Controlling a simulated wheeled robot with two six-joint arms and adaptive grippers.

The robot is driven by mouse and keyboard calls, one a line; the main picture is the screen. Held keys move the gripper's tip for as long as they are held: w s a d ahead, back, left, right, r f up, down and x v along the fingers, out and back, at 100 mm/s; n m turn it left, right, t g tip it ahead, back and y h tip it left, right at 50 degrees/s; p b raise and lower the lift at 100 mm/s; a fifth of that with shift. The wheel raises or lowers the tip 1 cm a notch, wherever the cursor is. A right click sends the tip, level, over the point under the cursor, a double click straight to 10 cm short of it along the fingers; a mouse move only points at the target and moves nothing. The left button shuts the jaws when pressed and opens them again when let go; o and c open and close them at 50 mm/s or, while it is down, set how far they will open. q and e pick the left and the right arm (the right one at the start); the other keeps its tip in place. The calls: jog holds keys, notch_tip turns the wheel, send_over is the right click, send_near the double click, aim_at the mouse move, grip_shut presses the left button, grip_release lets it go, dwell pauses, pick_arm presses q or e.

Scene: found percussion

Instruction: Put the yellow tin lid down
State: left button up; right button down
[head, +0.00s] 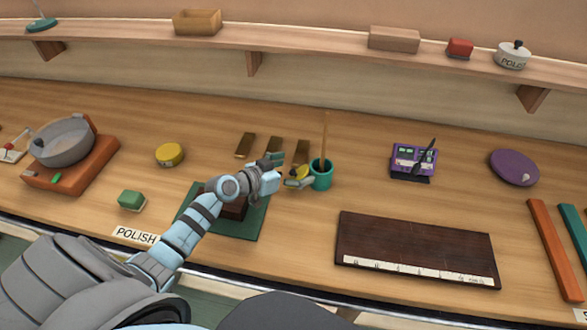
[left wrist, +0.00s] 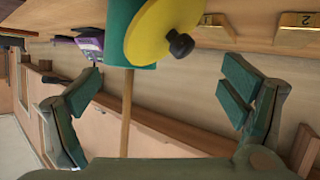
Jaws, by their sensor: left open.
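The yellow tin lid (head: 298,171) is beside the green cup (head: 321,176), partly hidden by my left gripper in the head view. In the left wrist view the lid (left wrist: 150,32) is a tilted yellow disc with a dark knob, overlapping the green cup (left wrist: 115,25); I cannot tell whether they touch. A wooden stick (head: 325,135) stands in the cup. My right gripper is not in view.
A green mat (head: 245,222) with a dark block lies under my left forearm. Several brass-coloured plates (head: 245,145) lie behind the gripper. A yellow round tin (head: 169,154) and green sponge (head: 131,200) are left. A dark board (head: 415,245) and purple box (head: 412,158) are right.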

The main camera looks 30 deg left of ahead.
pick_arm(q)
jog(key=shift+r, duration=0.1)
jog(key=shift+s+a+r+p, duration=0.1)
jog(key=shift+r+p, duration=0.3)
jog(key=shift+p, duration=0.1)
jog(key=shift+s+a+r+p, duration=0.1)
jog(key=shift+r+p, duration=0.25)
jog(key=shift+p, duration=0.15)
jog(key=v, duration=1.1)
jog(key=shift+s+p, duration=0.3)
jog(key=shift+p, duration=0.05)
jog(key=shift+w+d+f, duration=0.1)
